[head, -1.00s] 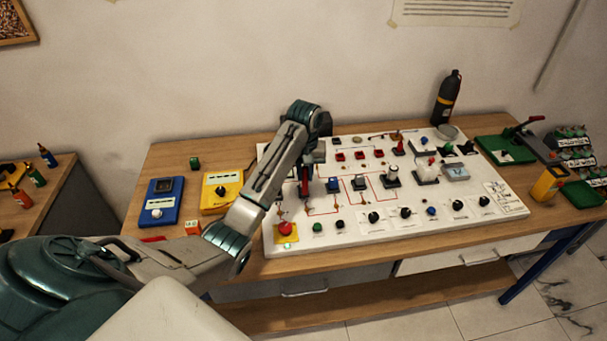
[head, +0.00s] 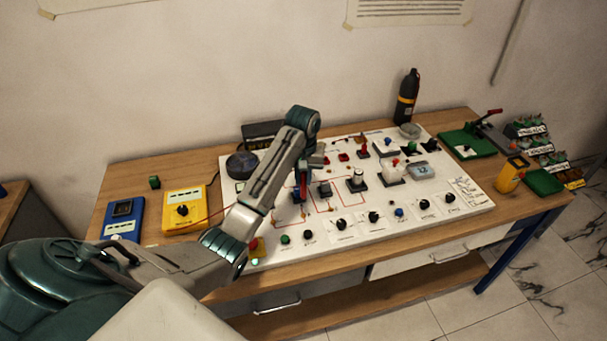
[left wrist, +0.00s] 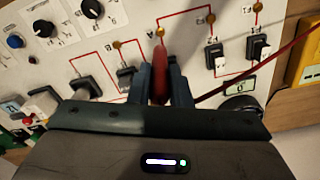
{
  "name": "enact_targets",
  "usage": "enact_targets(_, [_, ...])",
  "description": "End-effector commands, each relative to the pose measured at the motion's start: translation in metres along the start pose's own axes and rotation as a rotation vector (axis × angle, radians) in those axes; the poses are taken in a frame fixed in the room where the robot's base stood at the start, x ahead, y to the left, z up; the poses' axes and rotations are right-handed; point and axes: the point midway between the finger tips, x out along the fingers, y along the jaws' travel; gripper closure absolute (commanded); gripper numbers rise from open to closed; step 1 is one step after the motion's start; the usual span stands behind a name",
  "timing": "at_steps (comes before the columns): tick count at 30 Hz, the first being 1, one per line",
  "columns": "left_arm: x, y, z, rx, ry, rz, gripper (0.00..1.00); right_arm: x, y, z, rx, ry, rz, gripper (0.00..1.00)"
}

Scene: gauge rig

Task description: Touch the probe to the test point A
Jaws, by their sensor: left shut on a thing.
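My left gripper (head: 301,190) is over the white panel (head: 375,240), pointing down. In the left wrist view its fingers (left wrist: 164,84) are shut on a red probe (left wrist: 159,76). A red lead runs from it to the right. The probe overlaps a red circuit line beside a brass test point (left wrist: 160,32); whether the tip touches anything cannot be told. Other brass test points show at the left (left wrist: 116,45) and right (left wrist: 211,18) in that view. Their letters are too small to read surely, so I cannot tell which is A. My right gripper is not in view.
A yellow meter (head: 184,208) and a blue meter (head: 123,218) stand left of the panel. Black switches (left wrist: 213,55) and (left wrist: 258,47) lie close to the probe. A dark bottle (head: 406,97) stands behind the panel. Knobs and buttons line its front.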

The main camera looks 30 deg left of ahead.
Motion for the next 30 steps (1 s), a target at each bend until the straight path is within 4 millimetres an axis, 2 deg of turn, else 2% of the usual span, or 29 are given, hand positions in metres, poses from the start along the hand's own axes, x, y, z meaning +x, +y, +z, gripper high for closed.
enact_targets(9, [0.038, 0.000, 0.002, 0.001, -0.003, 0.000, 1.00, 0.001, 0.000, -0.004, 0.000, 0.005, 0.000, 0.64])
enact_targets(15, [0.055, 0.000, 0.002, 0.001, -0.001, 0.000, 1.00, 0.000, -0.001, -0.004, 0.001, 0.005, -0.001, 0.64])
enact_targets(21, [0.063, 0.000, 0.002, 0.000, 0.000, 0.000, 1.00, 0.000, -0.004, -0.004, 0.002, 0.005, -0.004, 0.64])
enact_targets(30, [0.064, 0.000, 0.002, 0.000, 0.000, 0.000, 1.00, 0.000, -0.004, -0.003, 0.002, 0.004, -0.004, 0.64])
